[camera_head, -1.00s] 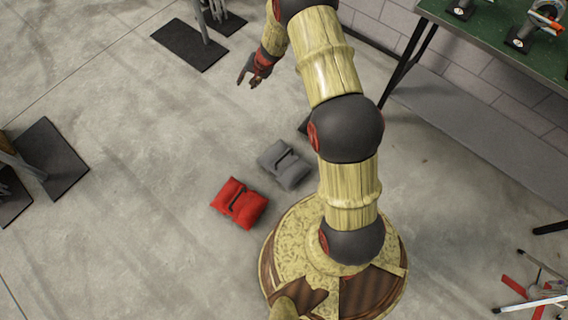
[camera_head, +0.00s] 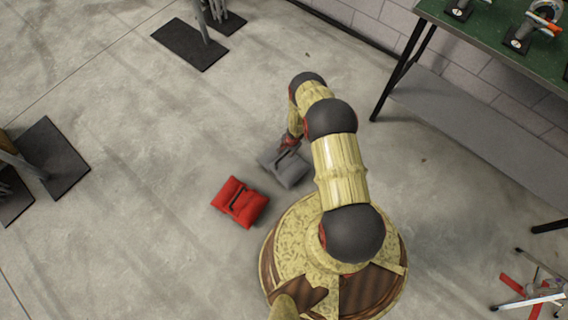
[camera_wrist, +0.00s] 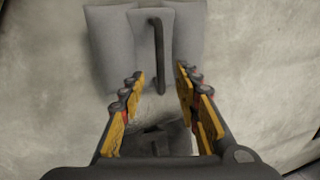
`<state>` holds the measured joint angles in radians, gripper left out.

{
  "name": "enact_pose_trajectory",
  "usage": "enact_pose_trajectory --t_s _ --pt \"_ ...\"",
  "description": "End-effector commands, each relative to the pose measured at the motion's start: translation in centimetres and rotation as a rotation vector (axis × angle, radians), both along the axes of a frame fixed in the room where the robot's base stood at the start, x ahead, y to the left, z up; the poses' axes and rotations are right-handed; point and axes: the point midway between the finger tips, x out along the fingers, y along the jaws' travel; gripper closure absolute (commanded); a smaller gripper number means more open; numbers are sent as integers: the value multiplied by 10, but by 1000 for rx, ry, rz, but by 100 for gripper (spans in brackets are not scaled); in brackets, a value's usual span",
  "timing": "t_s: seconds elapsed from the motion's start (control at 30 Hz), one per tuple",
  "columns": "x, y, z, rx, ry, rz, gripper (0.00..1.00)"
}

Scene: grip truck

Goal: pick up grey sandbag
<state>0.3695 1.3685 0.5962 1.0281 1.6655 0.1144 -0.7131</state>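The grey sandbag (camera_head: 288,170) lies on the concrete floor just in front of my base, with a dark strap handle on top. In the wrist view the grey sandbag (camera_wrist: 105,45) fills the upper middle, and its dark handle (camera_wrist: 157,50) runs lengthwise between the lines of my fingers. My gripper (camera_wrist: 160,85) is open, its yellow and black fingers apart on either side of the handle's near end. In the head view my gripper (camera_head: 289,142) is over the sandbag's far edge, partly hidden by the arm. I cannot tell whether it touches the bag.
A red sandbag (camera_head: 240,202) lies close by to the lower left. A green-topped table (camera_head: 490,35) with a grey lower shelf (camera_head: 480,130) stands at the right. Dark stand bases (camera_head: 188,45) are at the upper left. Red and white sticks (camera_head: 530,295) lie lower right.

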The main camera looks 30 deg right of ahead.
Motion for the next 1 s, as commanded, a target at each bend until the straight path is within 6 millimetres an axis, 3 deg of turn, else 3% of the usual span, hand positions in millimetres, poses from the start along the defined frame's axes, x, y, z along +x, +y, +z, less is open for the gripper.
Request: enact_pose_trajectory --t_s 0.6,0.9,1.0 --pt "11 6 -65 1 0 1 67" --pt "12 6 -65 1 -1 2 67" --pt "12 6 -65 1 -1 2 72"
